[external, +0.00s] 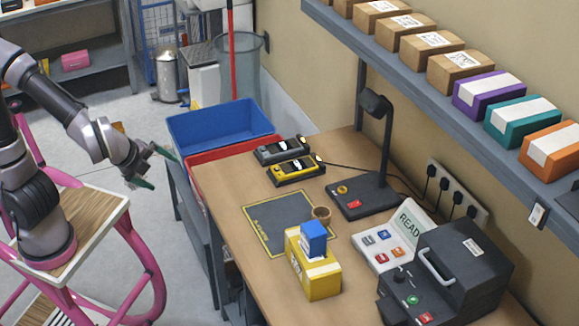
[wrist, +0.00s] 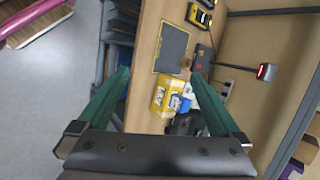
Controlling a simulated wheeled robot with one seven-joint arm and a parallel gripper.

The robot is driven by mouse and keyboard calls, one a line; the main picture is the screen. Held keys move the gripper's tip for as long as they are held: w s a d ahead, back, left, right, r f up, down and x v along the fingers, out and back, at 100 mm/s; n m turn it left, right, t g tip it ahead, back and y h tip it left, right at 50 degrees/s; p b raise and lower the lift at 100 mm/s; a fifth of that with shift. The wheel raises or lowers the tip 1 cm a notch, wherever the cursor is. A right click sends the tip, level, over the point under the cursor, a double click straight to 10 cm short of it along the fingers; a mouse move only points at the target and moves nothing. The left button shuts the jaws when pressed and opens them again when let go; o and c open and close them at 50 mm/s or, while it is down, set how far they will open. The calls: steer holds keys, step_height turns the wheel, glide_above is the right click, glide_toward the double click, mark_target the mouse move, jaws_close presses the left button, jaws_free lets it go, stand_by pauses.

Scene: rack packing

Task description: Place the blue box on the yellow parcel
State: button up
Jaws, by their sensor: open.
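The blue box (external: 313,238) is small and sits upright on top of the yellow parcel (external: 318,279), toward the parcel's back end. The yellow parcel lies on the wooden table at the front corner of a dark mat. My gripper (external: 150,166) is open and empty, left of the table and well away from both. In the wrist view its two green fingers are spread wide, with the yellow parcel (wrist: 166,95) and the blue box (wrist: 184,104) seen between them in the distance. Nothing touches the blue box except the parcel beneath it.
A lamp-like scanner stand (external: 375,190) and a black label machine (external: 447,270) stand to the right. Blue (external: 219,124) and red bins stand left of the table. A shelf of boxes hangs above.

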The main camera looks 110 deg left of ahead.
steer(key=s+d+r+n+t+h, duration=0.1)
steer(key=s+d+r+t+h, duration=0.1)
steer(key=d, duration=0.4)
steer(key=s+d+r+n+t+h, duration=0.1)
steer(key=s+d+r+t+h, duration=0.2)
steer(key=s+d+r, duration=0.2)
steer(key=shift+s+d, duration=0.55)
steer(key=shift+d, duration=0.3)
